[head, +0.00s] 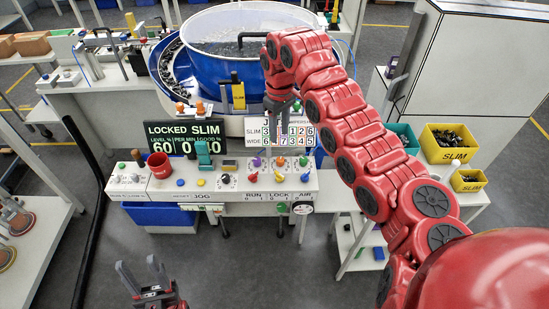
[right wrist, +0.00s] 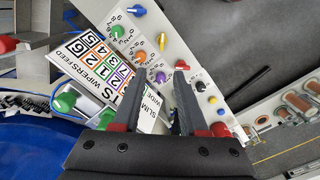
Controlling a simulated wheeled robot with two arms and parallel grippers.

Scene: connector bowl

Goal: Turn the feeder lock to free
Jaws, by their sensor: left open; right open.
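The control panel (head: 235,186) has RUN, LOCK and AIR lettering along its front edge. Above LOCK sit an orange knob (head: 281,161) and a yellow knob (head: 279,179). In the right wrist view are the same orange knob (right wrist: 140,55) and yellow knob (right wrist: 162,41). The display (head: 185,136) reads LOCKED SLIM. My right gripper (head: 281,138) is open, pointing down over the panel's back edge by the white SLIM/WIDE number card (head: 300,131), apart from the knobs. It also shows in the right wrist view (right wrist: 146,95). My left gripper (head: 142,272) is open and empty, low in front of the panel.
Purple (head: 256,162), green (head: 303,160), red (head: 253,177) and blue (head: 305,177) knobs stand close around. A red cup (head: 161,165) stands on the panel's left. The blue feeder bowl (head: 207,77) is behind. Yellow bins (head: 451,156) are at right.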

